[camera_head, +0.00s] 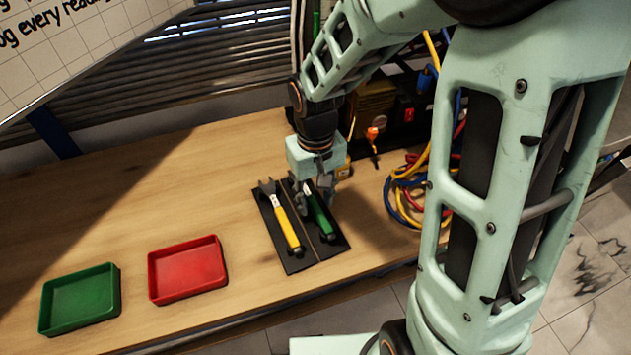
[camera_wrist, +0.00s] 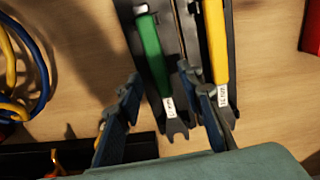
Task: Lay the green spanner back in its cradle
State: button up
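The green spanner (camera_head: 318,214) lies in the right-hand half of the black two-part cradle (camera_head: 299,266). In the wrist view the green spanner (camera_wrist: 150,55) appears on the left, with its grey open jaw and white label toward my gripper. The yellow spanner (camera_head: 287,228) lies in the other half; it also shows in the wrist view (camera_wrist: 218,50). My gripper (camera_wrist: 160,73) is open over the jaw end of the green spanner, one finger on each side, with visible gaps. In the head view my gripper (camera_head: 314,196) partly hides the green spanner's jaw end.
A red tray (camera_head: 187,270) and a green tray (camera_head: 80,300) stand empty on the wooden bench, left of the cradle. Coiled coloured cables (camera_head: 405,195) lie to the right. A dark equipment rack stands behind.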

notch_tip(320, 180, up, 11)
dwell(0.3)
